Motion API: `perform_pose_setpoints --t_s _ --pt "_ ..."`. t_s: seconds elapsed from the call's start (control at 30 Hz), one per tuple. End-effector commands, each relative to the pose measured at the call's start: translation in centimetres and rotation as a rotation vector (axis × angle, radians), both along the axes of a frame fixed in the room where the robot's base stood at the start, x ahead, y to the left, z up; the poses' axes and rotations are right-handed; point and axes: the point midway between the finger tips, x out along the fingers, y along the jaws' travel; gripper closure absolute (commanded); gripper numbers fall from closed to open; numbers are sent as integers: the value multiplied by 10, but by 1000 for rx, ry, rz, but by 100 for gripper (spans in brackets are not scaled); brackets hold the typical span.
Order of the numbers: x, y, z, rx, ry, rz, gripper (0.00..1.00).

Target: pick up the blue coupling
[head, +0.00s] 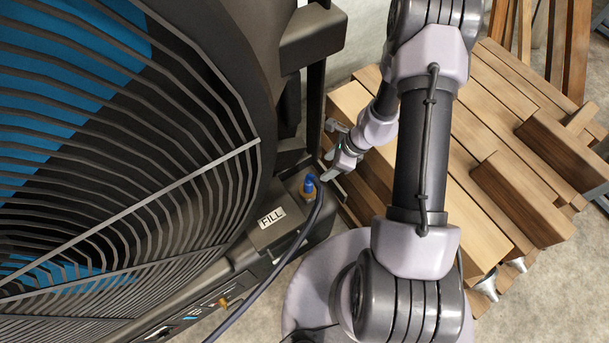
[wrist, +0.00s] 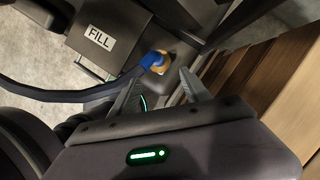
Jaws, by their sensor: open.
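The blue coupling (head: 309,184) sits on a brass-coloured fitting (head: 308,195) on the black machine, beside the FILL label (head: 272,217). A dark hose (head: 292,246) runs from it down to the lower left. In the wrist view the blue coupling (wrist: 149,61) is just beyond the fingertips, with the fitting (wrist: 160,64) to its right. My gripper (wrist: 158,82) is open, and its two fingers point toward the coupling with nothing between them. In the head view my gripper (head: 325,166) is up and to the right of the coupling, apart from it.
A large black fan grille (head: 130,170) with blue behind it fills the left. Stacked wooden slats (head: 455,170) stand close on the right of my gripper. A black upright post (head: 315,100) rises behind the coupling. Concrete floor shows at the lower right.

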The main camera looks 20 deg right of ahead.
Motion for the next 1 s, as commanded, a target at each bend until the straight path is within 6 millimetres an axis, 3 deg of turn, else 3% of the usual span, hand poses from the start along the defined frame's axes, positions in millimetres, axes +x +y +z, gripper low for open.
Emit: perform_pose_setpoints --t_s 0.03,0.1,0.3,0.57,0.77,0.97,1.0 --pt "1 6 -20 1 4 3 45" --pt "5 13 -42 2 3 4 45" --pt "14 32 -90 1 1 4 45" --pt "20 42 -114 0 0 4 45" --pt "26 55 -150 1 1 5 45" --pt "27 56 -149 0 0 3 45" --pt "27 56 -149 0 0 3 51"
